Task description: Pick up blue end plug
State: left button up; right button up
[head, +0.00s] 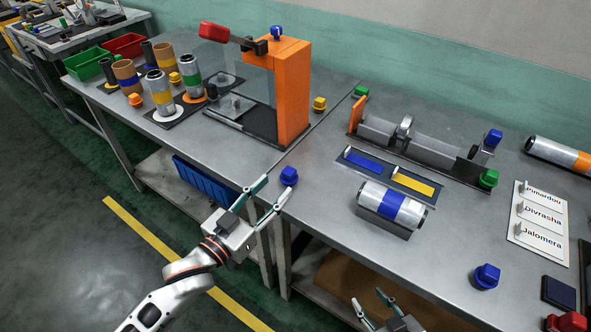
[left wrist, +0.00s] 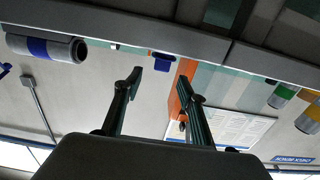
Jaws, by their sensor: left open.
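A small blue end plug (head: 288,176) sits at the front edge of the table, near the gap between the two tabletops. My left gripper (head: 276,186) is open and empty, its fingertips just short of the plug on its near side. In the left wrist view, which looks upside down, the blue plug (left wrist: 162,64) shows between and beyond the open fingertips (left wrist: 162,75). Another blue plug (head: 486,276) stands at the right front of the table. My right gripper (head: 367,297) is at the bottom edge with its fingers apart and nothing visible between them.
A silver roll with a blue band (head: 392,204) rests in a cradle to the right. Behind it are a winder (head: 410,145) with green and blue plugs, and blue and yellow strips (head: 400,178). An orange press (head: 292,90) stands at the back. Bare tabletop surrounds the near plug.

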aim_at(285, 175)
pick_arm(q)
jog(key=x, duration=0.7)
jog(key=shift+w, duration=0.2)
jog(key=c, duration=0.9)
